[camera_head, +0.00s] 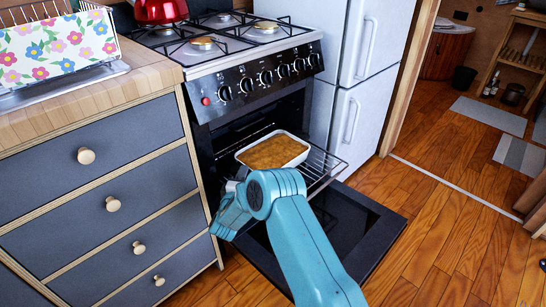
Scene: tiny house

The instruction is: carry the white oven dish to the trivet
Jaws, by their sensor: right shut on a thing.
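The white oven dish (240,157), filled with golden-brown food (273,152), sits level at the open oven, over the wire oven rack (327,163). My right gripper (229,207) is just in front and to the left of the dish. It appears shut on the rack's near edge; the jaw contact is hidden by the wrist. My teal right arm crosses in front of the rack and open door. My left gripper is not in view. I see no trivet here.
The oven door (350,225) is folded down, low over the wooden floor. Dark drawers (95,165) with projecting knobs stand close on the left. A red kettle (160,10) is on the stove. A white fridge (360,80) is at right. Floor (450,230) is free on the right.

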